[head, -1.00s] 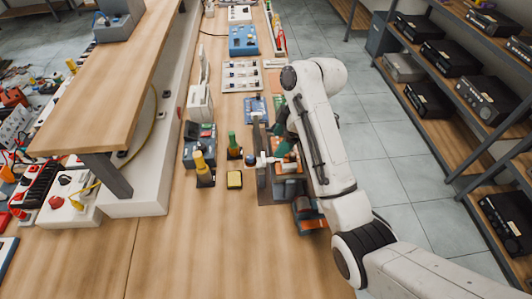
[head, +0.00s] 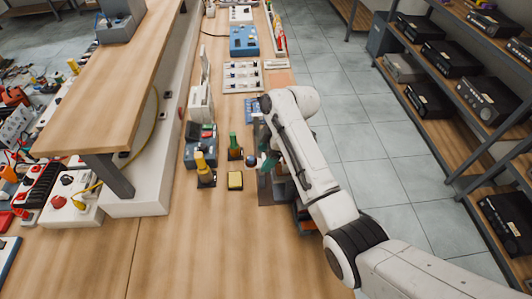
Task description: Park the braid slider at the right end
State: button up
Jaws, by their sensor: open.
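A dark fixture with an upright grey plate (head: 263,188) stands near the right edge of the bench, left of my arm. The braid slider cannot be made out; my arm covers most of the fixture. My gripper (head: 267,161) is at the fixture's upright plate, with a teal part showing and its fingertips mostly hidden. It is open, and I cannot tell whether it touches anything.
A yellow block (head: 235,181), a yellow-topped post (head: 201,165) and a green-topped post (head: 234,146) stand left of the fixture. The front bench (head: 220,250) is clear. Shelving (head: 455,90) stands right across the aisle.

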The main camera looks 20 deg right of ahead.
jog(key=shift+f, duration=0.15)
grip_shut()
dwell(0.7)
